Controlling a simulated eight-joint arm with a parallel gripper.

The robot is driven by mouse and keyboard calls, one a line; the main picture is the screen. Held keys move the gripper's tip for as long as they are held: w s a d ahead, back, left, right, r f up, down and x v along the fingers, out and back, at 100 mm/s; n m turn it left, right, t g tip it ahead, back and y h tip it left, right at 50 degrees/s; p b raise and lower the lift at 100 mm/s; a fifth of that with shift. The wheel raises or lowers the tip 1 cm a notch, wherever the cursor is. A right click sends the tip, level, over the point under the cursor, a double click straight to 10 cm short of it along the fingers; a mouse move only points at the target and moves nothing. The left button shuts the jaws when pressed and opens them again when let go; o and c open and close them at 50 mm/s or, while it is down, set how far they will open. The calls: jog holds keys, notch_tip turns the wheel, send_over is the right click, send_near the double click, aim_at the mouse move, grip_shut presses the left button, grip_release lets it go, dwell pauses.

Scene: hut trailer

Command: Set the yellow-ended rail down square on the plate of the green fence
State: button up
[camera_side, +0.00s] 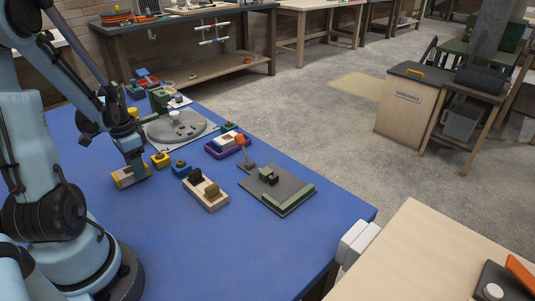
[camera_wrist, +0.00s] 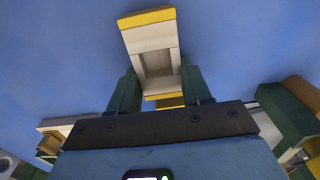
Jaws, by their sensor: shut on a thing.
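The yellow-ended rail (camera_side: 121,181) is a cream piece low over the blue table at the left of the side view. I cannot tell whether it touches the table. In the wrist view the rail (camera_wrist: 149,40) shows a hollow cream body with yellow ends. My gripper (camera_side: 138,173) is shut on it, with one green finger on each side, as the wrist view shows (camera_wrist: 160,86). The green fence (camera_side: 296,200) is a low strip along the near right edge of a dark grey plate (camera_side: 265,191), well to the right of my gripper. Small dark and green blocks stand on the plate.
Between rail and plate stand a yellow block (camera_side: 160,160), a blue block (camera_side: 181,169) and a cream base (camera_side: 211,204) with upright blocks. A grey disc (camera_side: 181,131) lies behind. The table's front is clear.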

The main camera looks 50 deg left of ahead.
jog(key=shift+f, duration=0.15)
jog(key=o, duration=1.2)
jog(key=shift+o, duration=0.2)
notch_tip(320, 180, up, 12)
jog(key=w+d+t, duration=0.1)
jog(key=w+d, duration=0.3)
jog(key=d, duration=0.2)
jog(key=w+d+r+t+y, duration=0.1)
jog(key=w+d+t, duration=0.1)
jog(key=w+d, duration=0.2)
jog(key=d, duration=0.3)
jog(key=shift+w+d+r+y, duration=0.15)
jog(key=shift+y, duration=0.15)
jog(key=shift+o, duration=0.4)
jog(key=w+d+t+h, duration=0.1)
jog(key=d+t, duration=0.3)
jog(key=d, duration=0.8)
jog(key=shift+w+d+h, duration=0.3)
jog(key=shift+w+d, duration=0.1)
jog(key=shift+w, duration=0.05)
